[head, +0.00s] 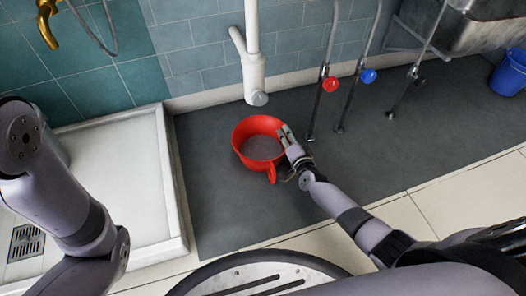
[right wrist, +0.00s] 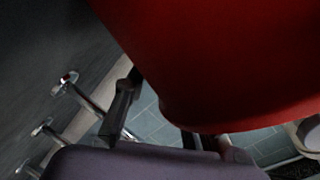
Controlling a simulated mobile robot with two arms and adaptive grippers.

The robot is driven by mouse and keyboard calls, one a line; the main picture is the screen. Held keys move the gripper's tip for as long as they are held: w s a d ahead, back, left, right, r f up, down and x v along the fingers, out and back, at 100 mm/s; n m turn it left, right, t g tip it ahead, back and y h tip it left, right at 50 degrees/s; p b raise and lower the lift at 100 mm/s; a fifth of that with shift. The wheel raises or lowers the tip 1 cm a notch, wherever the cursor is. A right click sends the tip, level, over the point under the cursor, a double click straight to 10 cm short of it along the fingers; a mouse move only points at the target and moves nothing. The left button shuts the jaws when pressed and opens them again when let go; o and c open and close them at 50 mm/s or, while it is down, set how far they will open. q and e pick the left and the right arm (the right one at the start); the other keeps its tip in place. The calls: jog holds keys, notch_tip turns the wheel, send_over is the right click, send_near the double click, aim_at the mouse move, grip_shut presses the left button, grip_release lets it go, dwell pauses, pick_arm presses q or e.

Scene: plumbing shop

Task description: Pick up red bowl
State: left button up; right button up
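The red bowl (head: 262,148) is a round, deep vessel with a short handle at its front, seen against the dark grey floor mat. My right gripper (head: 286,134) is at the bowl's right rim, with its fingertips at the edge. In the right wrist view the bowl (right wrist: 220,60) fills the upper right, very close. There the fingers of my right gripper (right wrist: 158,115) stand apart, with tile showing between them, and the bowl partly hides one finger. Whether they touch the rim is unclear. My left arm shows at the left, but its gripper is out of view.
A white shower tray (head: 120,150) lies to the left. A white pipe (head: 254,60) stands behind the bowl. Pipes with a red valve (head: 330,84) and a blue valve (head: 369,76) stand to the right. A blue bucket (head: 511,72) is at the far right.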

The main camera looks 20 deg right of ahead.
jog(key=shift+s+f, duration=0.1)
jog(key=shift+f, duration=0.05)
grip_shut()
jog(key=shift+r, duration=0.25)
